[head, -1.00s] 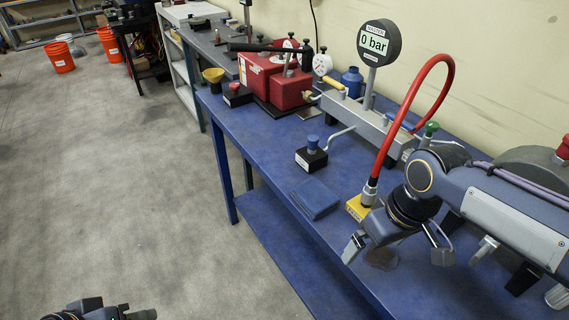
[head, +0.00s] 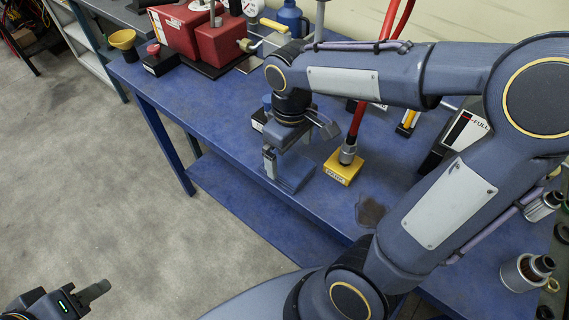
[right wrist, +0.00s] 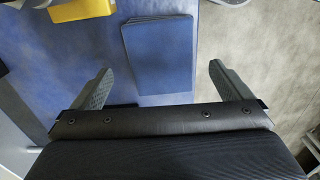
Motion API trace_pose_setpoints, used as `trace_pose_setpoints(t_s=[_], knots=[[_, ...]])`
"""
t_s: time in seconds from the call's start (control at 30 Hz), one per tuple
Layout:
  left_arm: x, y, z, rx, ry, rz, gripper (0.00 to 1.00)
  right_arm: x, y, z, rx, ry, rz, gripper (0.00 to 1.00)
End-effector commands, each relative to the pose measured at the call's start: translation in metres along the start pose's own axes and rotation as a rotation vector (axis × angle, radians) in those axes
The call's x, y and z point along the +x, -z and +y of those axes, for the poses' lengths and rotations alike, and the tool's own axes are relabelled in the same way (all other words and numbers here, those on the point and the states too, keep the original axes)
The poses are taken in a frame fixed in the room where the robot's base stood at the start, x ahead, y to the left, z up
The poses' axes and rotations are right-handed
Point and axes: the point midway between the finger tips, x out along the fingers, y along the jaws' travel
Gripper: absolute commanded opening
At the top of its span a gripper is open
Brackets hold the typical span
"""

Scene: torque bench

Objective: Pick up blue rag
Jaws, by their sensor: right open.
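The blue rag (head: 294,174) is a folded flat square on the blue bench, near its front edge, partly hidden by my right gripper. It also shows in the right wrist view (right wrist: 160,50), top centre, beyond the fingers. My right gripper (head: 298,150) is over the rag, open and empty, pointing down. In the wrist view its two fingers (right wrist: 158,88) stand wide apart, one on each side of the rag's width, and the rag lies apart from both. My left gripper (head: 92,294) is low at the left, over the floor, away from the bench; its jaw opening is unclear.
A yellow block (head: 342,169) with a red hose stands just right of the rag. A black block with a blue knob is partly hidden behind my right gripper. A dark stain (head: 370,210) marks the bench. Red equipment (head: 205,38) stands further back. The bench's left front is clear.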

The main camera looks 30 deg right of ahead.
Motion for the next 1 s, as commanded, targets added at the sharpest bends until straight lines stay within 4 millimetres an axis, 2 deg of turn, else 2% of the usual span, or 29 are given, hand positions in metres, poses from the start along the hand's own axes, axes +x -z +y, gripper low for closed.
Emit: trace_pose_setpoints(t_s=[0.23,0.57,0.9,1.0], knots=[[0.001,-0.001,-0.001,0.000,0.000,0.000,0.36,0.036,0.001,-0.004,0.000,0.001,-0.003,0.98],[0.001,-0.001,-0.001,0.000,0.000,0.000,0.36,0.042,0.002,-0.003,0.001,0.001,0.000,0.97],[0.001,-0.001,-0.001,0.000,0.000,0.000,0.36,0.042,0.002,-0.003,0.001,0.001,0.001,0.52],[0.001,0.000,-0.001,0.000,0.000,0.000,0.36,0.042,0.002,-0.003,0.001,0.001,0.001,0.50]])
